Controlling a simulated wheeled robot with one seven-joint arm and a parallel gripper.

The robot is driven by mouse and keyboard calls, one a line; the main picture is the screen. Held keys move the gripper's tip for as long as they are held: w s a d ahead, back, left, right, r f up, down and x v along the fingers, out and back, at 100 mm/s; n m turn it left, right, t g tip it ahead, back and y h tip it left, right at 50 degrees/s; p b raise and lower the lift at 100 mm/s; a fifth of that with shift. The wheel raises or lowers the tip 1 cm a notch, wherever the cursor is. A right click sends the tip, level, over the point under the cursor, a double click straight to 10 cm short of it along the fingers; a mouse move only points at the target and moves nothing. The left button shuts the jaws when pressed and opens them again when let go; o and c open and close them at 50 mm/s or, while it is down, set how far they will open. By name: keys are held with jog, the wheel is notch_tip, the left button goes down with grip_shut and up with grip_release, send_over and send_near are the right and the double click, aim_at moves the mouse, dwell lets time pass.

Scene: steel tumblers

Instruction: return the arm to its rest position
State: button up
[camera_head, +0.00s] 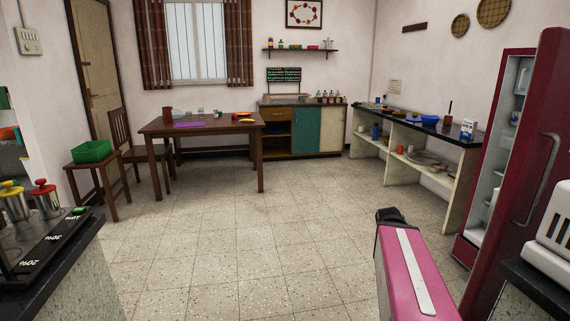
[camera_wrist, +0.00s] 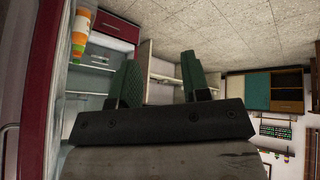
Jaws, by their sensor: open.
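My gripper (camera_wrist: 159,68) shows in the wrist view with its two dark green fingers apart and nothing between them. In the head view my pink arm link (camera_head: 412,275) rises from the bottom edge, right of centre, over the floor. A dark part sits at its far end; I cannot tell the fingers there. Two steel tumblers, one with a yellow top (camera_head: 14,203) and one with a red top (camera_head: 46,201), stand at the lower left, away from my arm.
A red fridge (camera_head: 552,110) stands open close on the right, with a white appliance (camera_head: 553,225) in front. A black-topped shelf unit (camera_head: 400,122) lines the right wall. A wooden table (camera_head: 215,128) stands at the back left. The middle floor (camera_head: 260,240) is clear.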

jog(key=s+a+f+n+g+y, duration=0.2)
jog(key=a+f, duration=0.3)
jog(key=a, duration=0.5)
jog(key=s+a+f+n+g+y, duration=0.2)
jog(key=a+f, duration=0.4)
jog(key=a, duration=0.5)
jog(key=shift+s+f+n+g, duration=0.25)
jog(key=shift+s+n, duration=0.35)
jog(key=shift+s, duration=0.45)
jog(key=shift+s, duration=0.1)
